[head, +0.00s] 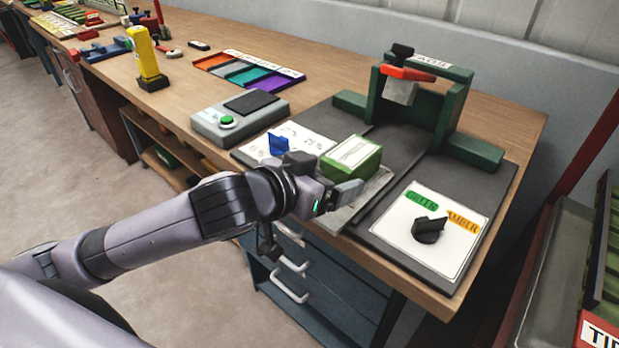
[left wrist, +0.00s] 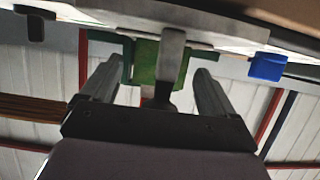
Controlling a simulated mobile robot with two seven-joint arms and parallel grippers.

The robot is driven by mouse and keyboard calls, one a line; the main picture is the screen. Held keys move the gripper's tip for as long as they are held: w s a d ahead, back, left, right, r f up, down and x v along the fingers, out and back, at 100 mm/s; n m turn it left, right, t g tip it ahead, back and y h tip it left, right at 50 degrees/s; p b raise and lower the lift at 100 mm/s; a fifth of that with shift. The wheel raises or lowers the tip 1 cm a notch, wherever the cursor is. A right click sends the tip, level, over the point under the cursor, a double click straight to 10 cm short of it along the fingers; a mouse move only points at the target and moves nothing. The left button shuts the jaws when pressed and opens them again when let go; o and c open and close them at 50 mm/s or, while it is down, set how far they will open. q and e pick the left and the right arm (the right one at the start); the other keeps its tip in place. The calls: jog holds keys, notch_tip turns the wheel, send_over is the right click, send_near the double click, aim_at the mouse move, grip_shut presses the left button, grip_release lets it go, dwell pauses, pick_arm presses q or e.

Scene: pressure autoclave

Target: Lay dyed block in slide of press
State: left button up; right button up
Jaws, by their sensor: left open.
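The green block (head: 352,158) with a white top sits at the front of the press, over the light grey slide (head: 347,207). Its underside is partly hidden, so I cannot tell how it is seated. The dark green press (head: 452,100) stands behind, with a red lever (head: 407,73) and a grey ram. My left gripper (head: 340,187) is at the block's front side, with its jaws open. In the left wrist view, the two fingers (left wrist: 155,85) stand apart, with green surface (left wrist: 146,62) and a grey bar (left wrist: 172,52) seen between them. My right gripper is not in view.
A panel (head: 452,250) marked GREEN and AMBER has a black knob (head: 429,230) right of the slide. A blue clip (head: 278,145), a grey box with a green button (head: 227,121), coloured trays (head: 240,73) and a yellow post (head: 147,55) stand left. A rack (head: 597,270) is at right.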

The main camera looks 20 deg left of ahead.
pick_arm(q)
jog(key=p+v, duration=1.1)
jog(key=v, duration=0.1)
jog(key=s+a+f+g+y, duration=0.1)
jog(key=s+f, duration=0.2)
jog(key=f, duration=0.8)
jog(key=s+a+f+n+g+y, duration=0.1)
jog(key=s+f, duration=0.3)
jog(key=f, duration=0.8)
jog(key=shift+a+f+n, duration=0.2)
jog(key=shift+a+n, duration=0.1)
jog(key=shift+a, duration=0.1)
